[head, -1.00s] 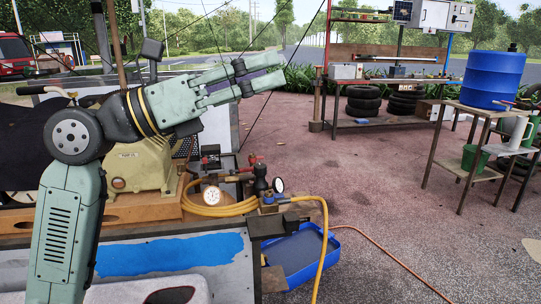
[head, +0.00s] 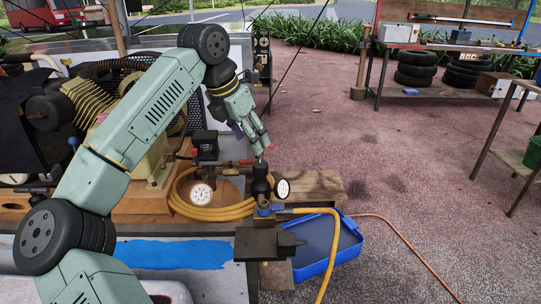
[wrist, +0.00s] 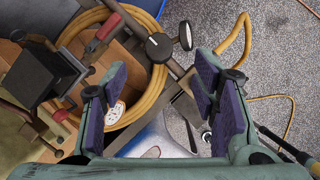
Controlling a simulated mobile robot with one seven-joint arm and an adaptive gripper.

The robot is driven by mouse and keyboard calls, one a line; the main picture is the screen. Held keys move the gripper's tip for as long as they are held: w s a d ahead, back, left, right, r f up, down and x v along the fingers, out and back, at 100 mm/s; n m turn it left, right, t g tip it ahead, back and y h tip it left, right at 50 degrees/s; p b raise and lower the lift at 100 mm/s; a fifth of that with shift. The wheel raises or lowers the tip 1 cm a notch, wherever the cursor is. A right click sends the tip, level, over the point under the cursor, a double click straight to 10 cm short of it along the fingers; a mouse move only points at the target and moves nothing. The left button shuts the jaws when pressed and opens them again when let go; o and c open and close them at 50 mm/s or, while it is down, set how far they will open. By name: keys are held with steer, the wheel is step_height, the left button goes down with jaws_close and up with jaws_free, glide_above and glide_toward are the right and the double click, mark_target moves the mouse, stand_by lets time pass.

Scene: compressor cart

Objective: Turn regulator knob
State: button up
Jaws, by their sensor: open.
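The regulator knob (head: 261,181) is black and stands upright on the pipework at the cart's right end, between two gauges. In the wrist view the knob (wrist: 159,46) shows ahead of the fingertips, near the middle of the gap. My gripper (head: 263,149) is above the knob, pointing down, apart from it. In the wrist view my gripper (wrist: 160,78) is open, its purple-padded fingers spread wide with nothing between them. One white-faced gauge (head: 202,195) is left of the knob and another gauge (head: 283,188) is right of it.
A red-handled lever (wrist: 107,27) and a black box (wrist: 43,77) lie close to the knob. A coiled yellow hose (head: 210,212) is around the pipework. A blue tray (head: 335,245) is on the ground to the right. Open paving lies beyond.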

mark_target(260, 164)
steer(key=p+x, duration=0.2)
steer(key=x, duration=0.8)
steer(key=shift+a+f, duration=0.1)
steer(key=shift+f, duration=0.3)
steer(key=shift+c, duration=0.6)
steer(key=c, duration=1)
